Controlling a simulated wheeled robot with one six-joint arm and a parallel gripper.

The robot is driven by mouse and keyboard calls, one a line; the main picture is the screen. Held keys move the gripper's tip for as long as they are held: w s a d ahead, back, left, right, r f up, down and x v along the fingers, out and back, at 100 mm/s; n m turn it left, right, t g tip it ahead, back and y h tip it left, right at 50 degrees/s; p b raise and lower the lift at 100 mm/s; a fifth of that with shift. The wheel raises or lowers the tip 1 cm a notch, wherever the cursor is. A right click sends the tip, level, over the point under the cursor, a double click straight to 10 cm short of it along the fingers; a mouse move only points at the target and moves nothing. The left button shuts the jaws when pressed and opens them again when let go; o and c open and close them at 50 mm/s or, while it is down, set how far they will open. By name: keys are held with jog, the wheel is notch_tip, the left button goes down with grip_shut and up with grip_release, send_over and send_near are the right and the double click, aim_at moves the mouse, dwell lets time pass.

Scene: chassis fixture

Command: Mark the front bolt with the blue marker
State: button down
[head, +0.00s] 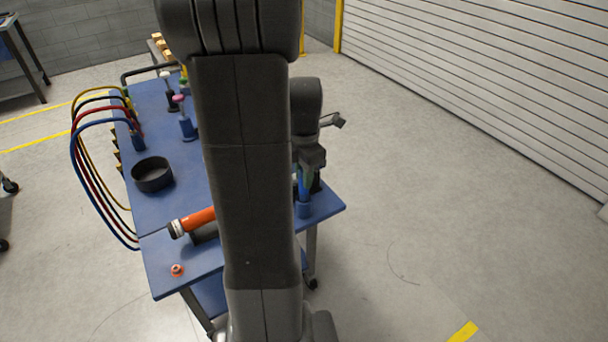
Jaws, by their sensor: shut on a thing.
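My gripper (309,178) is at the right edge of the blue cart top, partly behind my own arm. It points down and is shut on a slim blue item (304,183), which looks like the blue marker. The item stands over or in a small blue holder (303,209); I cannot tell whether its lower end is still inside. I cannot make out the front bolt for certain. A small orange-red flanged piece (177,270) lies near the cart's front left corner. My arm hides the middle of the cart.
The blue cart top (152,212) carries a black round bowl (152,175), an orange cylinder (198,220) on a dark support, and a blue holder with a pink-topped item (187,128). Coloured hoses (91,180) loop off its left side. Open floor lies to the right.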

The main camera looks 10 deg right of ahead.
jog(key=shift+r+p, duration=1.85)
jog(key=shift+r, duration=0.75)
jog(key=shift+f, duration=0.1)
